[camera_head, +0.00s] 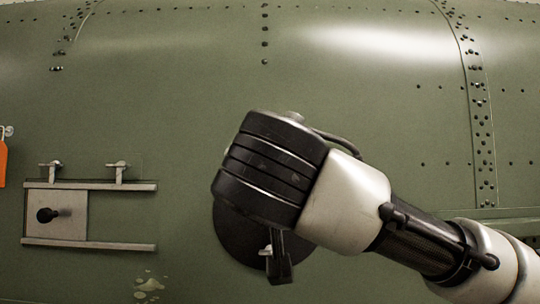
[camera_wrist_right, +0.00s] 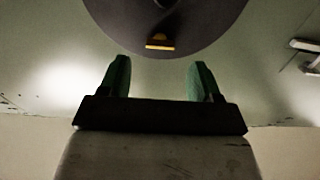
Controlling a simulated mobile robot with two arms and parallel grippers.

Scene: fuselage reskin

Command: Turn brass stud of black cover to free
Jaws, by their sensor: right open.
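The black round cover (camera_head: 232,243) lies on the green fuselage skin, its upper part hidden behind my right wrist in the head view. In the right wrist view the dark disc of the cover (camera_wrist_right: 110,12) fills the top middle. The brass stud (camera_wrist_right: 160,41) shows as a small yellow bar, lying crosswise near the disc's lower edge. My right gripper (camera_wrist_right: 160,77) is open, its two green-lined fingers apart on either side of the stud's line. The stud appears beyond the fingertips, with nothing between them. My left gripper is not in view.
A metal plate with a black knob (camera_head: 48,215) sits between two rails at left, with two T-handles (camera_head: 119,170) above. An orange tag (camera_head: 2,163) hangs at the left edge. A riveted seam (camera_head: 480,120) runs at right. A pale handle (camera_wrist_right: 306,46) shows in the wrist view.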

